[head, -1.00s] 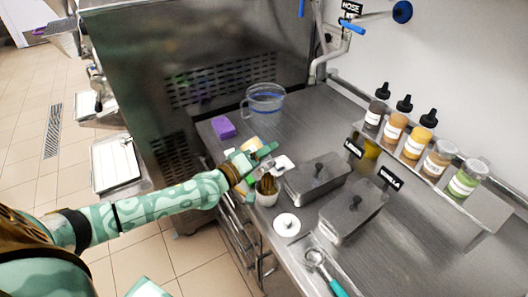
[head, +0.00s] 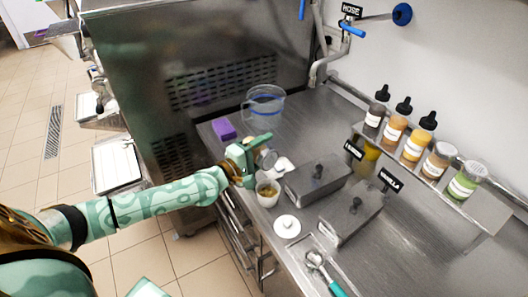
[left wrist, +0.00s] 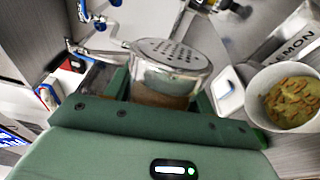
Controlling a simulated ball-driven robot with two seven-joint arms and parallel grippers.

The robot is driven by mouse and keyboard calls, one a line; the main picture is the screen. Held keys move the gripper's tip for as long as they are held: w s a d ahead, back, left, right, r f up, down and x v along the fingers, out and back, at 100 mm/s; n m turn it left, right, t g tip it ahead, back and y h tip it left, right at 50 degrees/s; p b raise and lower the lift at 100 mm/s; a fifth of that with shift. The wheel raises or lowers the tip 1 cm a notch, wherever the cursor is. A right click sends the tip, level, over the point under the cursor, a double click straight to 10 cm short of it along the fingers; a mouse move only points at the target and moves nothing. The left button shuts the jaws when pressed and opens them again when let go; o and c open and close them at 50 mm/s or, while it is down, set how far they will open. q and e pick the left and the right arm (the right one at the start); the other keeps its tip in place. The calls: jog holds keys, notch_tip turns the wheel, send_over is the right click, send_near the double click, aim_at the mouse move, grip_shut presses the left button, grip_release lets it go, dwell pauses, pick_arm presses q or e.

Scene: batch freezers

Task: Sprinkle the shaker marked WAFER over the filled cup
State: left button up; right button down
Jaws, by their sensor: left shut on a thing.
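My left gripper (head: 248,160) is shut on a shaker with a perforated metal lid (left wrist: 172,54). In the head view the shaker's lid (head: 268,158) shows at the right of the jaws and looks tilted; its label is hidden. The filled cup (head: 267,193) stands on the counter just below and in front of the gripper. In the left wrist view the white cup (left wrist: 252,88) is at the right edge, apart from the shaker, with greenish filling and orange-brown bits on top. My right gripper is not in view.
Lidded metal tubs (head: 318,178) stand right of the cup, one marked LEMON. A white round lid (head: 287,226) and a scoop (head: 316,262) lie nearer. A clear jug (head: 265,104) and purple block (head: 223,129) are behind. A wall shelf (head: 480,205) holds several bottles and shakers.

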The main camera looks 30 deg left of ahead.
pick_arm(q)
jog(key=shift+r+n, duration=0.4)
jog(key=shift+n, duration=0.3)
notch_tip(320, 180, up, 2)
jog(key=n, duration=0.1)
jog(key=n+p, duration=0.1)
jog(key=n, duration=0.1)
jog(key=shift+r+p, duration=0.25)
jog(key=shift+p, duration=0.05)
jog(key=shift+r+n, duration=0.25)
jog(key=shift+n, duration=0.55)
notch_tip(320, 180, up, 2)
jog(key=n+p, duration=0.1)
jog(key=n, duration=0.2)
jog(key=shift+r+n, duration=0.2)
jog(key=shift+n, duration=0.6)
